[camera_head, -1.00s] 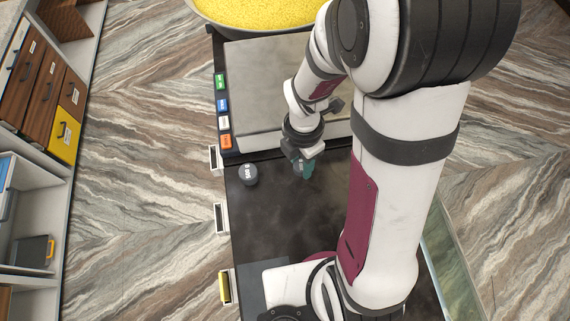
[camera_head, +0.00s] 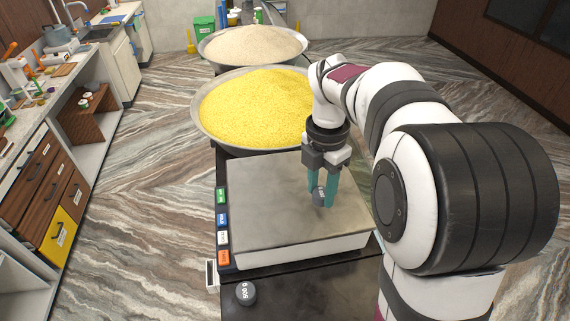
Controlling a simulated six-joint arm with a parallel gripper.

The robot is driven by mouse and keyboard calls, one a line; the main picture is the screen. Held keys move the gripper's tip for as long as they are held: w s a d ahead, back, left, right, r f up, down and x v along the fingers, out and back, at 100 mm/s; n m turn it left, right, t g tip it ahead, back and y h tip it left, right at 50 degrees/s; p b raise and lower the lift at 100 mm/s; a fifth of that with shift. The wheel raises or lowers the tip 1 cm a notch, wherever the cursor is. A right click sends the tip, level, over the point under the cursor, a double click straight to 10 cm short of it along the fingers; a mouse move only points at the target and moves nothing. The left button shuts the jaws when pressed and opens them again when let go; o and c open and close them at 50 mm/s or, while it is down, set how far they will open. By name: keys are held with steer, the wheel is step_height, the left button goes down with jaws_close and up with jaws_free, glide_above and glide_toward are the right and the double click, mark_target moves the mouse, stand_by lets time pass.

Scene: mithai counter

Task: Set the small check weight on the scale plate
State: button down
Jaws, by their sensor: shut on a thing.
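The small check weight (camera_head: 318,195), a dark grey piece, is between the teal fingertips of my gripper (camera_head: 324,194). My gripper is shut on it and points down over the right part of the scale plate (camera_head: 262,205). The plate is a flat, bare metal square. I cannot tell whether the weight touches the plate or hangs just above it. The fingers partly hide the weight.
A larger dark weight marked 500 g (camera_head: 245,293) stands on the black counter (camera_head: 310,290) in front of the scale. Coloured buttons (camera_head: 222,220) line the scale's left side. A wide bowl of yellow grains (camera_head: 255,108) stands close behind the plate.

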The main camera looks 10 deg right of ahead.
glide_above(264, 218)
steer(key=f, duration=0.5)
steer(key=shift+d+f, duration=0.2)
steer(key=shift+f, duration=0.15)
steer(key=shift+w+a+f, duration=0.1)
steer(key=shift+a+f, duration=0.05)
steer(key=shift+f, duration=0.95)
steer(key=shift+a+f, duration=0.1)
steer(key=shift+f, duration=1)
steer(key=shift+c, duration=2.2)
jaws_free()
steer(key=shift+f, duration=0.1)
